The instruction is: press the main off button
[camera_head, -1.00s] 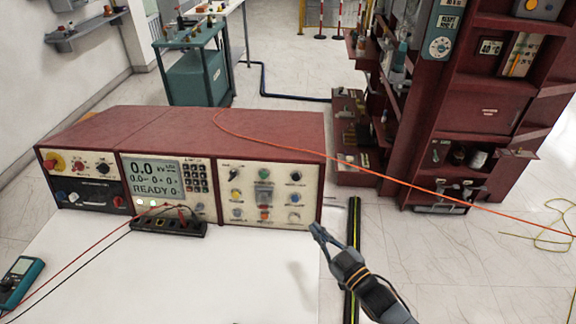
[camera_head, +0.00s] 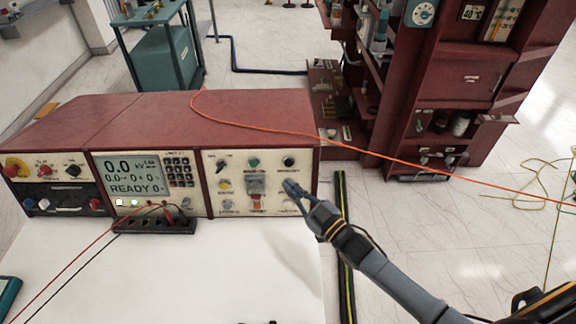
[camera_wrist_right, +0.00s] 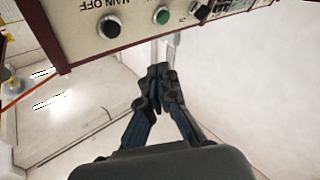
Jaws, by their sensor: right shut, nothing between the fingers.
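The main off button is a round black button (camera_head: 289,161) at the upper right of the control panel (camera_head: 208,190) on the red console. In the right wrist view the black button (camera_wrist_right: 109,27) sits beside its "MAIN OFF" label, with a green button (camera_wrist_right: 162,15) to its right. My right gripper (camera_head: 287,184) is shut and empty, its fingertips in front of the panel's right part, just below the black button in the head view. In the right wrist view my right gripper (camera_wrist_right: 159,72) appears apart from the button. My left gripper is not identifiable in view.
A black terminal strip (camera_head: 153,222) with red and black leads sits before the display (camera_head: 135,172). The white tabletop (camera_head: 215,275) is mostly clear. An orange cable (camera_head: 400,161) crosses from the console top to the right. A dark red cabinet (camera_head: 460,80) stands behind.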

